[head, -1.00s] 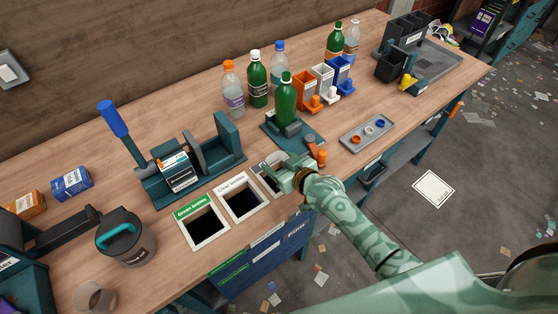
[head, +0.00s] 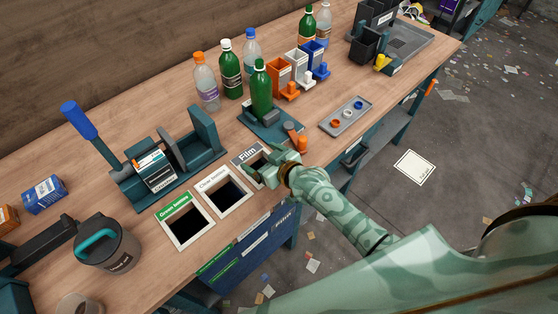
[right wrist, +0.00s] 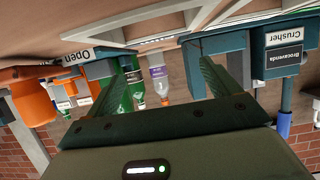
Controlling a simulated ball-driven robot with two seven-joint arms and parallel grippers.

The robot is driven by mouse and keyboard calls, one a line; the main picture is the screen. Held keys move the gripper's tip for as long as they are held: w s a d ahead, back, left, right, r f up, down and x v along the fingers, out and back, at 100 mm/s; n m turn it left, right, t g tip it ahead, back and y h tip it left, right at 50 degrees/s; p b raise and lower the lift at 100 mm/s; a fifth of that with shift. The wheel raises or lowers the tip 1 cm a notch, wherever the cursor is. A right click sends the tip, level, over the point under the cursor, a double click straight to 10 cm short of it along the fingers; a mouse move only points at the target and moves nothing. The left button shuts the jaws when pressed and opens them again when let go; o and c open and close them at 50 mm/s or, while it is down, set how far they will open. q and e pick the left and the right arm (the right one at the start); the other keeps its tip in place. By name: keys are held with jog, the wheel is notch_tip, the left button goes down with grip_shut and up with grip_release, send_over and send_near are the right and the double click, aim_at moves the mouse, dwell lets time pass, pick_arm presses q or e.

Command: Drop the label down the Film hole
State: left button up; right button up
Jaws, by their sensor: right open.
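The Film hole (head: 259,161) is the dark opening with a grey "Film" sign, the rightmost of three framed holes along the bench's front edge. My right gripper (head: 264,172) is open at this hole and covers part of its front and right side. Its spread fingers also show in the right wrist view (right wrist: 160,85), with no label visible between them. I cannot make out the loose label in any view; whether it is inside the hole is hidden. A green bottle (head: 261,92) with no label visible stands on the teal stand behind the hole. My left gripper is not in view.
A grey tray (head: 330,126) with caps lies to the right. Labelled bottles (head: 229,85) stand at the back.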

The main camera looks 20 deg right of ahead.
jog(key=p+v, duration=0.3)
jog(key=v, duration=1.2)
jog(key=shift+s+p, duration=0.15)
jog(key=shift+p, duration=0.25)
jog(key=shift+r, duration=0.1)
